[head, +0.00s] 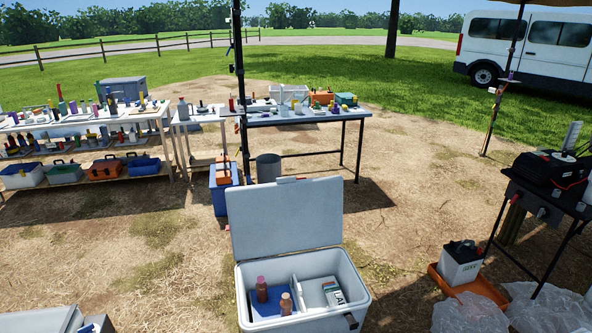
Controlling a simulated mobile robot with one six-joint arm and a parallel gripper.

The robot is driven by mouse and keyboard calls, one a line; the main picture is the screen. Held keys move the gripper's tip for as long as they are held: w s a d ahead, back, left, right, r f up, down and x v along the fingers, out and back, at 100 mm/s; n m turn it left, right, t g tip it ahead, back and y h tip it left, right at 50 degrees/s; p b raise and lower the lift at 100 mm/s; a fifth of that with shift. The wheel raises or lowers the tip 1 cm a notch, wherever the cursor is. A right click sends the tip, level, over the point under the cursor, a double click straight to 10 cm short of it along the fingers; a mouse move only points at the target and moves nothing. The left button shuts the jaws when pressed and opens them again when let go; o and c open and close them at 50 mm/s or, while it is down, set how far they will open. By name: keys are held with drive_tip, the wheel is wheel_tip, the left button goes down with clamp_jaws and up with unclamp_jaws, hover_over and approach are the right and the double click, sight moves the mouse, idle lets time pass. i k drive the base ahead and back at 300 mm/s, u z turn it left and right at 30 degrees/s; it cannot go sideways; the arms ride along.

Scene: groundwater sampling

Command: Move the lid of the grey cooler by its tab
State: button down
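A light grey cooler (358,290) stands open on the ground at the bottom middle. Its lid (285,217) stands up at the back edge, leaning slightly back, with its inner face toward me. A small pale tab (291,180) shows at the lid's top edge. Inside, two brown bottles, one pink-capped (261,290) and one nearer (286,304), stand in the left part by something blue (270,308). A white labelled pack (333,291) lies right of a white divider. A dark latch (351,321) is on the cooler's front. My gripper is not in view.
A blue table (330,115) with gear stands behind the cooler, with a blue bin (222,190) and a grey bucket (268,168) near it. At right are a dark table (555,200), an orange tray (470,290) and clear plastic bags (470,315). Bare ground lies on both sides of the cooler.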

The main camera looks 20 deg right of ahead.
sight(289, 215)
drive_tip(key=u, duration=0.1)
drive_tip(key=i, duration=1.05)
drive_tip(key=z, duration=0.3)
